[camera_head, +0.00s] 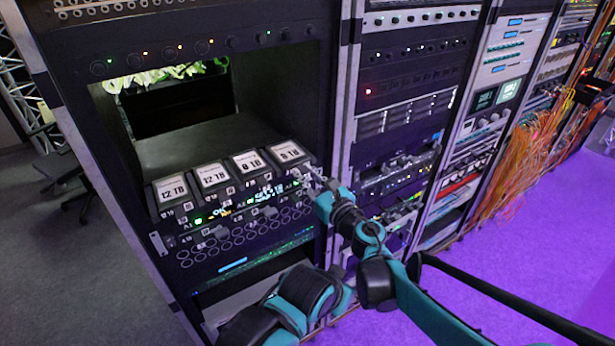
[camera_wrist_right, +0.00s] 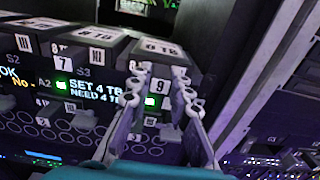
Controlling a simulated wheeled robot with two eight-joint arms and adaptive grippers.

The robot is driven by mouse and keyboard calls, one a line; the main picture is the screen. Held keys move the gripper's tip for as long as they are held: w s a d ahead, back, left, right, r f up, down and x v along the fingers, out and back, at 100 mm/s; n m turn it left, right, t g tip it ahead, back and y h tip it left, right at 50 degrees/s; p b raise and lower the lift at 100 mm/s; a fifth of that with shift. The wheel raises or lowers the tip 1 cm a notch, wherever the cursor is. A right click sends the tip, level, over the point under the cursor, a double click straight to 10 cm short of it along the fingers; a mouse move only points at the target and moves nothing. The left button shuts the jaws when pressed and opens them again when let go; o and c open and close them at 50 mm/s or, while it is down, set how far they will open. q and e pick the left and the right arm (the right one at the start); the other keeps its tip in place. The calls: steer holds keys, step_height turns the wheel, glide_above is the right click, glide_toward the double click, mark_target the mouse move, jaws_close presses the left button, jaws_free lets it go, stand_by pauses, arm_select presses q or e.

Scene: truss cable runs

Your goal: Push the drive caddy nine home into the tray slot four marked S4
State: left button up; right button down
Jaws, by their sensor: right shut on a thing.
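Drive caddy nine (camera_wrist_right: 160,47) is black, with a white "8 TB" label on its sloped top and a "9" tag on its front. It is the rightmost of the caddies in the tray; in the head view it also shows at the right end (camera_head: 289,152). My right gripper (camera_wrist_right: 162,75) is shut on it, one finger on each side of its front. In the head view my right gripper (camera_head: 316,186) is small at the tray's right end. The tray (camera_head: 245,238) has a perforated front. The S4 mark is not readable, and caddy nine's depth is unclear. My left gripper is not in view.
Caddy seven (camera_wrist_right: 97,35), also 8 TB, stands just left, by the S3 mark. Two 12 TB caddies (camera_head: 172,189) (camera_head: 212,175) stand further left. A rack post (camera_wrist_right: 262,75) stands close on the right.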

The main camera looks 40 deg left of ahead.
steer(key=shift+w+a, duration=0.1)
steer(key=shift+a, duration=0.1)
steer(key=shift+w+a, duration=0.15)
steer(key=shift+a, duration=0.4)
steer(key=c, duration=1.3)
jaws_free()
steer(key=shift+a, duration=0.15)
steer(key=v, duration=0.8)
steer(key=shift+w+d, duration=0.1)
steer(key=shift+d, duration=0.25)
